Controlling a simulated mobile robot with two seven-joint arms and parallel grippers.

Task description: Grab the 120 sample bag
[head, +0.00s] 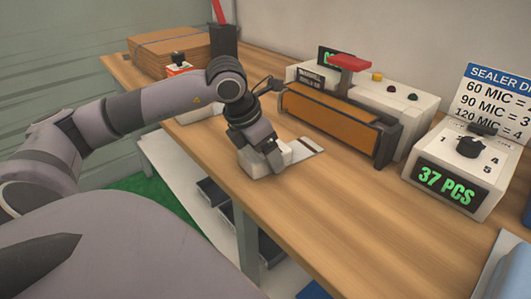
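A pale flat strip with a dark end (307,148) lies at the right of the white object. It may be a bag, but no 120 label is readable on it. My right gripper is not in view.
The sealer (330,117) with a red handle stands behind the gripper. Right of it are a dial box (450,187) reading 37 PCS and a sign (497,100) listing 60, 90 and 120 MIC. Cardboard (170,47) lies at the back left. The table's front middle is clear.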

